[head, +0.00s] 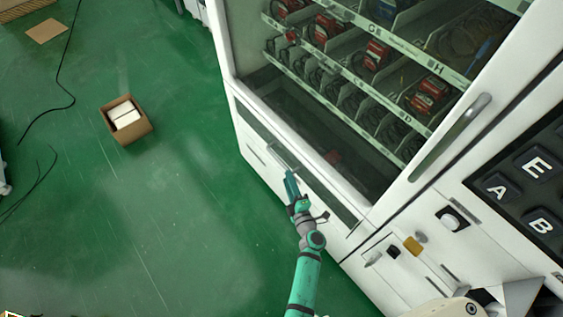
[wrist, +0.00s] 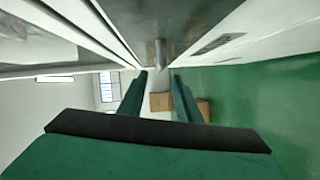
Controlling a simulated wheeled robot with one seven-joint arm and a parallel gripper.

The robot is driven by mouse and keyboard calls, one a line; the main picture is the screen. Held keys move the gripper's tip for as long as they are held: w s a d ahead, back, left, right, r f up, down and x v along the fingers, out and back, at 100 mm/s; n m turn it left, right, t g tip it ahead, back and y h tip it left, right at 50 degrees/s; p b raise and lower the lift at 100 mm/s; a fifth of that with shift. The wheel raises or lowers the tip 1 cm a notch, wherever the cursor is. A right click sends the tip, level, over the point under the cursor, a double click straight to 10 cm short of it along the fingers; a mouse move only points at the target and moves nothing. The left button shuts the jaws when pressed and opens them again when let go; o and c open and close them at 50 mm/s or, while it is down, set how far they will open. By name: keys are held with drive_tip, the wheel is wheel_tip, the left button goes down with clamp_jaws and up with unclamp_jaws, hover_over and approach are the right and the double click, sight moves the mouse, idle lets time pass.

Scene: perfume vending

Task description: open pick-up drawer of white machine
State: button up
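The white machine (head: 232,60) is a vending machine with a glass front. Its pick-up drawer (head: 326,196) is a long dark panel low on the front and looks closed. A light handle bar (head: 281,155) runs along it, and a grey metal bar, likely this handle, shows in the wrist view (wrist: 160,52). My gripper (head: 289,178) is at the drawer front, close to the handle. In the wrist view my gripper (wrist: 159,75) is open, with a gap between its two green fingers. The bar lies just ahead of the fingertips; I cannot tell if they touch it.
A cardboard box (head: 127,121) with white contents stands on the green floor to the left. Black cables (head: 60,95) lie farther left. The control panel with lettered keys (head: 520,180) is at the right. The floor before the drawer is clear.

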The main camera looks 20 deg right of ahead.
sight(281, 161)
drive_tip(key=w, duration=0.9)
drive_tip(key=shift+w+d+f, duration=0.1)
drive_tip(key=shift+w+f, duration=0.25)
clamp_jaws()
